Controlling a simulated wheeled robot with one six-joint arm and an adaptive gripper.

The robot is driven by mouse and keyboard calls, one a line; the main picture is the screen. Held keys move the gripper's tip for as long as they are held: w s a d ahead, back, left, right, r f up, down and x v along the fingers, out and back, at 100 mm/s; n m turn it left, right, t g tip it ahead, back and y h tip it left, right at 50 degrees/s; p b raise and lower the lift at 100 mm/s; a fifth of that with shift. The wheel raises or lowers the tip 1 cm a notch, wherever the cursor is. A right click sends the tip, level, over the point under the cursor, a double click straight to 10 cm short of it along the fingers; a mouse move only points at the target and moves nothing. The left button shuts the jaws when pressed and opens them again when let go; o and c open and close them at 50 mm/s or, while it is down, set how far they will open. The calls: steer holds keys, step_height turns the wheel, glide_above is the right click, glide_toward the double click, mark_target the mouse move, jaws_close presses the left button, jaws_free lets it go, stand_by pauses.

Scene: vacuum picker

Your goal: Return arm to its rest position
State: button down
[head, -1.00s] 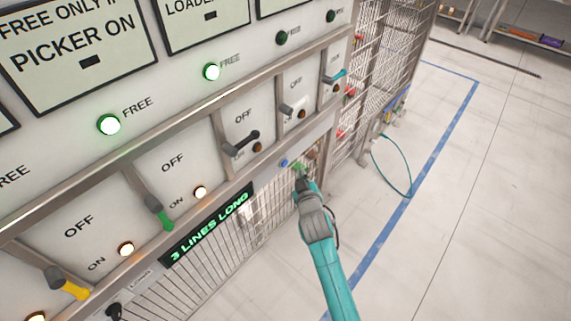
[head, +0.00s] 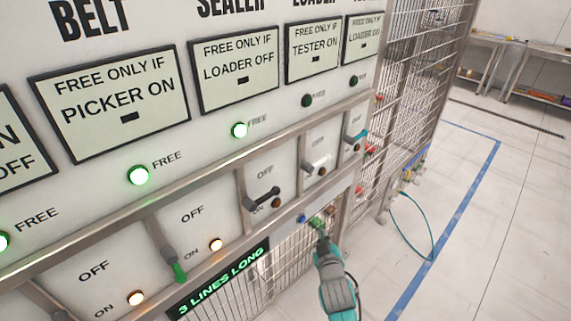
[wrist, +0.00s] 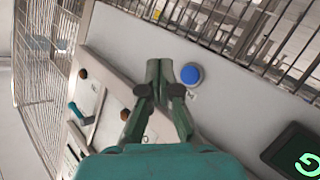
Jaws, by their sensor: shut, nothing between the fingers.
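My gripper (head: 318,222) is at the lower right of the control panel (head: 330,195) in the head view. My teal and grey arm reaches up to it from the bottom. In the wrist view my gripper (wrist: 160,70) has its two dark green fingers together, with nothing between them. The fingertips appear beside a round blue button (wrist: 191,76) on the pale panel. Whether they touch the panel is unclear. The blue button also shows in the head view (head: 301,218), just left of the fingertips.
Levers, including a green one (head: 175,265) and a black one (head: 264,198), stick out of the panel. A green text display (head: 222,284) sits below them. A wire-mesh fence (head: 425,75) stands right of the panel. Open floor (head: 465,215) with blue tape lies further right.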

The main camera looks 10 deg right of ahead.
steer(key=shift+s+f, duration=0.1)
steer(key=s+f+m+y, duration=0.1)
steer(key=s+f, duration=0.2)
steer(key=s, duration=1.1)
steer(key=s+f+y, duration=0.1)
steer(key=s+f, duration=0.2)
steer(key=s, duration=1.1)
steer(key=s+r+m, duration=0.1)
steer(key=s+r, duration=0.5)
steer(key=s, duration=0.5)
steer(key=s+r+m, duration=0.2)
steer(key=s+r, duration=0.5)
steer(key=s, duration=0.5)
steer(key=shift+s+a, duration=0.2)
steer(key=shift+a, duration=0.15)
